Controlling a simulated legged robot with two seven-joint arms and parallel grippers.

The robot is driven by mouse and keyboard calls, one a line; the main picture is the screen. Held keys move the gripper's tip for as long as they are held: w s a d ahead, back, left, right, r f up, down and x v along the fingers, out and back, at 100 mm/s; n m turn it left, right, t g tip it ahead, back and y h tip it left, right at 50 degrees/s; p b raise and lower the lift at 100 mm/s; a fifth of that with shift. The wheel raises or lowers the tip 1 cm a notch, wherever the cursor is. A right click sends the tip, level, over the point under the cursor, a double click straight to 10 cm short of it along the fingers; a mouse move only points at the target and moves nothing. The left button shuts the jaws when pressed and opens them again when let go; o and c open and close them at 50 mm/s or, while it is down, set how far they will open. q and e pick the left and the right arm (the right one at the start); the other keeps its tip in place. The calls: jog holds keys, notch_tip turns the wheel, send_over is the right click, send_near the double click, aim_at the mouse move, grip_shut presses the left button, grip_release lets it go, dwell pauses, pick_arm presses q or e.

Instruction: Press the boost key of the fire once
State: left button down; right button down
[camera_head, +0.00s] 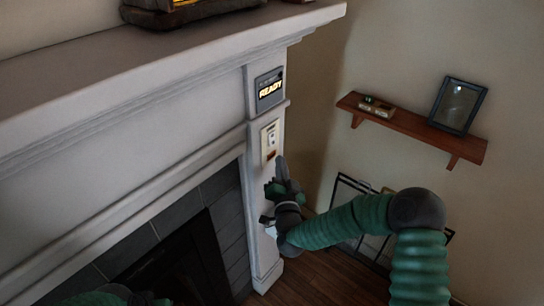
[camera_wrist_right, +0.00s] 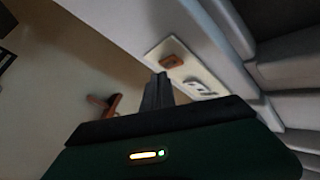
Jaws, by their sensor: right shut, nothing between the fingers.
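A pale key plate (camera_head: 270,138) is fixed to the fireplace's right pillar, and it also shows in the right wrist view (camera_wrist_right: 213,75). It bears an orange-brown key (camera_wrist_right: 172,61) and a white control (camera_wrist_right: 200,88). The orange-brown key is low on the plate in the head view (camera_head: 271,155). My right gripper (camera_head: 281,163) is shut and empty, its fingertips (camera_wrist_right: 160,76) close to the orange-brown key. I cannot tell whether they touch it. A small display (camera_head: 269,89) above the plate reads READY. Part of my left arm shows at the bottom left; its fingers are not clear.
The white mantel (camera_head: 150,55) juts out above the pillar. The dark firebox (camera_head: 180,275) is at the lower left. A wooden shelf (camera_head: 410,128) with a picture frame (camera_head: 457,105) hangs on the right wall. A dark metal screen stands behind my right arm.

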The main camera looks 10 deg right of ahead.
jog(key=shift+w+a, duration=0.1)
jog(key=shift+w+a+r, duration=0.1)
jog(key=shift+w+a, duration=0.1)
dwell(0.4)
jog(key=shift+w+a, duration=0.2)
jog(key=shift+w, duration=0.05)
dwell(0.5)
jog(key=shift+s, duration=0.1)
jog(key=shift+s+d, duration=0.45)
jog(key=shift+s, duration=0.05)
jog(key=shift+s+d+p, duration=0.2)
jog(key=shift+s+d, duration=0.6)
jog(key=shift+s, duration=0.2)
jog(key=shift+s+d+p, duration=0.2)
jog(key=shift+s+d, duration=0.55)
jog(key=shift+s, duration=0.25)
